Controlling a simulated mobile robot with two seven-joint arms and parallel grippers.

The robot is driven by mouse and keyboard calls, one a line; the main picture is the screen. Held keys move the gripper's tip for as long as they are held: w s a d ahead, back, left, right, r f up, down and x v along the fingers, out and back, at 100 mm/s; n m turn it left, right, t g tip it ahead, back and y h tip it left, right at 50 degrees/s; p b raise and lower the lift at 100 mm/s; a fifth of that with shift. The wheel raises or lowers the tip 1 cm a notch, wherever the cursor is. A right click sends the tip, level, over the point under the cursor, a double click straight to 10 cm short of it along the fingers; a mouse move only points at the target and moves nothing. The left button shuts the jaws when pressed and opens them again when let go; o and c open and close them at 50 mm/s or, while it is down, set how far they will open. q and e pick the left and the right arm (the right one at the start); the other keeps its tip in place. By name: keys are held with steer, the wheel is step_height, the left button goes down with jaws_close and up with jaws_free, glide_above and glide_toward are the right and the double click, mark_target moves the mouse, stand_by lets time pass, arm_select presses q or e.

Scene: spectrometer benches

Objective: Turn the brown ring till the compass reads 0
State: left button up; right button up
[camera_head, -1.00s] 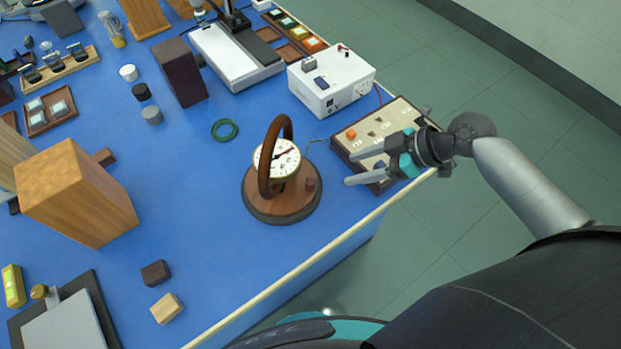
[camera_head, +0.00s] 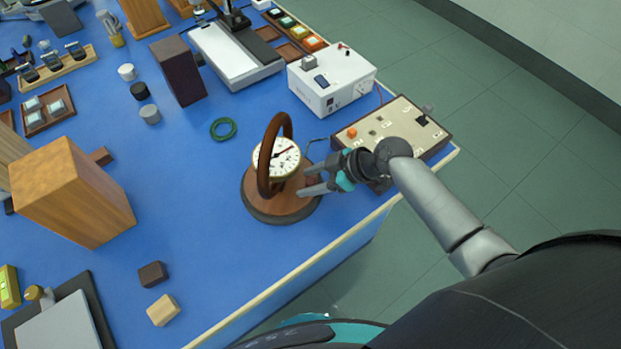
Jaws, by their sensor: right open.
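The brown ring (camera_head: 264,165) stands upright around the compass (camera_head: 283,157), which has a white dial with a dark and red needle. The needle lies slanted across the dial; its reading is too small to tell. Both sit on a round wooden base (camera_head: 262,209) with a dark rim. My right gripper (camera_head: 305,181) is open, its fingers pointing left, at the right side of the base beside the compass. It appears apart from the ring. The gripper hides the small knob side of the base. My left gripper is not in view.
A switch panel (camera_head: 398,117) with an orange button lies behind my right gripper, and a white power box (camera_head: 331,81) stands farther back. A green coil (camera_head: 223,129) lies left of the compass. Wooden blocks (camera_head: 75,194) stand far left. The blue table is clear in front of the base.

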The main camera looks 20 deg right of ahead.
steer(key=shift+c, duration=0.3)
jaws_close()
stand_by(1.1)
